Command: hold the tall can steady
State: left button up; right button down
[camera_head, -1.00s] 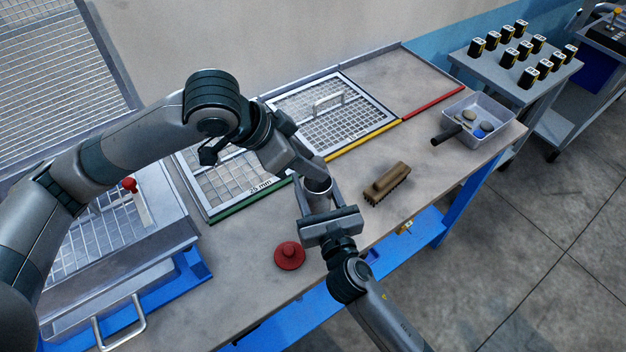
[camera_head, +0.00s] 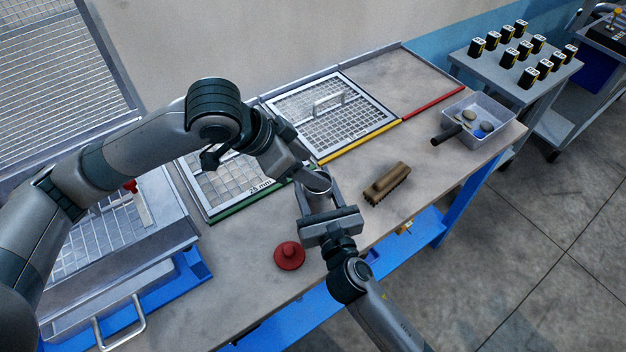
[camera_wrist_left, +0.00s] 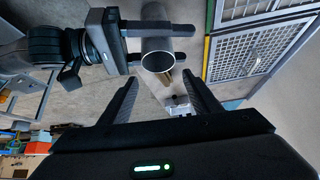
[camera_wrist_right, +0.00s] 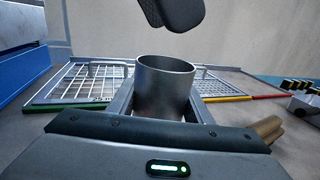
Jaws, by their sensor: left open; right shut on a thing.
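The tall can is a grey metal cylinder with an open top. It stands upright between the fingers of my right gripper (camera_head: 319,202), as the right wrist view shows the can (camera_wrist_right: 166,92) best. My right gripper is shut on it from the front side of the bench. A dark left fingertip shows above the can in the right wrist view.
A red round knob (camera_head: 289,255) and a brown brush (camera_head: 387,183) lie on the bench near the can. Framed sieve meshes (camera_head: 330,115) lie behind, with green, yellow and red edges. A grey bin (camera_head: 478,118) stands at the right end.

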pick_arm(q)
jog(key=v, duration=1.2)
jog(key=shift+d, duration=0.1)
dwell(0.4)
pick_arm(e)
jog(key=c, duration=0.8)
grip_release()
jog(key=shift+c, duration=0.2)
jog(key=shift+s, duration=0.1)
jog(key=v, duration=1.1)
jog(key=shift+s+d, duration=0.15)
jog(key=shift+s, duration=0.25)
pick_arm(q)
jog(key=shift+r, duration=0.1)
pick_arm(e)
jog(key=shift+r, duration=0.1)
